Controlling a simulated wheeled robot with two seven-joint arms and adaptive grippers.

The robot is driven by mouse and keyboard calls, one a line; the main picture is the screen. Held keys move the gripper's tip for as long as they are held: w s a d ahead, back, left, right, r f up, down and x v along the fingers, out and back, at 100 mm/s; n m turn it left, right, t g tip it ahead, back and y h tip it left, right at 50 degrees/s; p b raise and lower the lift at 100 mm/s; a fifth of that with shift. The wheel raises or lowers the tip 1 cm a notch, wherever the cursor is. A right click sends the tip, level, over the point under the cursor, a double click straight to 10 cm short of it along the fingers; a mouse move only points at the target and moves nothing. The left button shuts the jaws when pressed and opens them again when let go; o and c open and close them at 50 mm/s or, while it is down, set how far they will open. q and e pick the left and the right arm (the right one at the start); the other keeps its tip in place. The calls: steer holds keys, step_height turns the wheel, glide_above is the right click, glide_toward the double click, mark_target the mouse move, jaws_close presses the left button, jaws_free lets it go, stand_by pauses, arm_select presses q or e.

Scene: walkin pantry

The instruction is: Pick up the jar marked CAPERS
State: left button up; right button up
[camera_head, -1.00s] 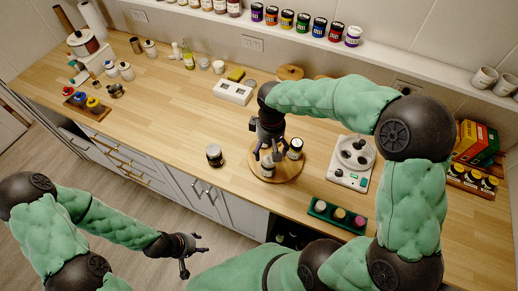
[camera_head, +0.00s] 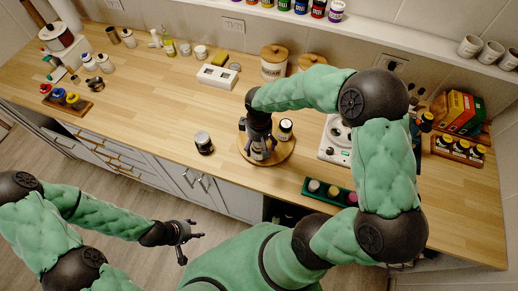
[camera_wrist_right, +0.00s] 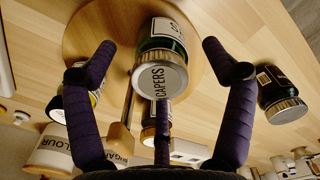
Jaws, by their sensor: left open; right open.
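The CAPERS jar (camera_wrist_right: 162,82), with the word on its pale metal lid and green glass below, stands on a round wooden board (camera_wrist_right: 95,30). In the right wrist view it is between the spread fingers of my right gripper (camera_wrist_right: 160,72), which is open and not closed on it. In the head view my right gripper (camera_head: 259,150) is over the board's (camera_head: 284,154) left part and mostly hides this jar. A second jar (camera_head: 285,129) stands behind it on the board. My left gripper (camera_head: 184,240) is open and empty, in front of the counter, over the floor.
A dark jar (camera_head: 203,142) stands on the counter left of the board. A green tray of small jars (camera_head: 327,192) lies to the front right, and a white scale (camera_head: 336,140) stands to the right. The counter between the dark jar and the left-hand items is clear.

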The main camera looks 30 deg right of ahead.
steer(key=shift+f, duration=0.55)
steer(key=c, duration=1.5)
steer(key=shift+r, duration=0.1)
